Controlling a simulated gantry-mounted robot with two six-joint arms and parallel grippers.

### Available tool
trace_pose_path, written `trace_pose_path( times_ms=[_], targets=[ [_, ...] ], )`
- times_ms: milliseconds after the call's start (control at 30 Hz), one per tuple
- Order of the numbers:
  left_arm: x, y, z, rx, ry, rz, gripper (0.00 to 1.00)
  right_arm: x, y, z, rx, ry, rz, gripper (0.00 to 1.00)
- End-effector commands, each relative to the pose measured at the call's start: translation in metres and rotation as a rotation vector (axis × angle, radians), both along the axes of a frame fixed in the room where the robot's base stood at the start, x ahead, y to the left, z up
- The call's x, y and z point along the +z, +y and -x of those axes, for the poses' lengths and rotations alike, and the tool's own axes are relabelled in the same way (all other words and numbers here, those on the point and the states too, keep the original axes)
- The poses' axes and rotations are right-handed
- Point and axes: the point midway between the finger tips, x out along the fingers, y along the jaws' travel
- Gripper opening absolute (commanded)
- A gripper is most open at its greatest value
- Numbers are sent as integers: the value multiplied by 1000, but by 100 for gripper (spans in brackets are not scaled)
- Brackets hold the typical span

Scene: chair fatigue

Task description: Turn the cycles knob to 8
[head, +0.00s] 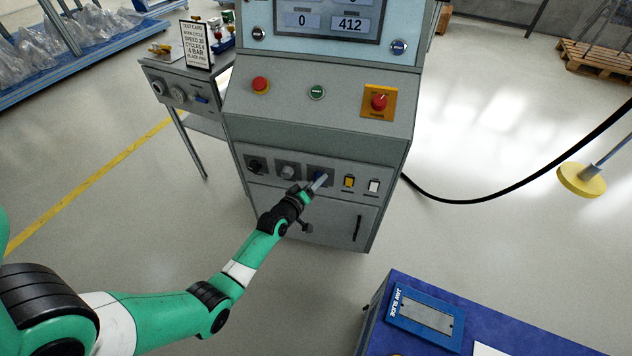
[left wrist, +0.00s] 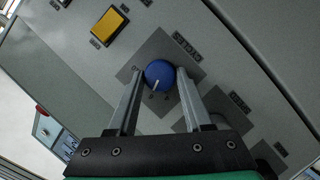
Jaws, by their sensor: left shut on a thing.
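The blue knob (left wrist: 160,73) sits on a grey plate on the machine's front. In the left wrist view it lies between the two finger ends of my left gripper (left wrist: 159,80), which is shut on it. Its white pointer line points down and slightly left in that view. My right gripper is not in view.
A yellow switch (head: 349,182) and a white switch (head: 374,187) are right of the knob. A test card (head: 195,45) stands on the side bench. A blue table (head: 480,320) is at lower right.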

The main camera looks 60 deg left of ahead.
Motion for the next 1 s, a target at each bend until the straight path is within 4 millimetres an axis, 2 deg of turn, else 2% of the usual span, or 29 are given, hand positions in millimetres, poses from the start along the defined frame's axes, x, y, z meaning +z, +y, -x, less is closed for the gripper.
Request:
trace_pose_path(
  times_ms=[200,367,700,1000],
  targets=[
    [6,-1,-1,-2,73,-56,0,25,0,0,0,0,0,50],
    [5,-2,-2,-3,159,-127,0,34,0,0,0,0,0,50],
    [0,-3,-4,-1,362,-297,0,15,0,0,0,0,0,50],
    [2,-3,-4,0,488,-396,0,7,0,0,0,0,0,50]
  ],
)
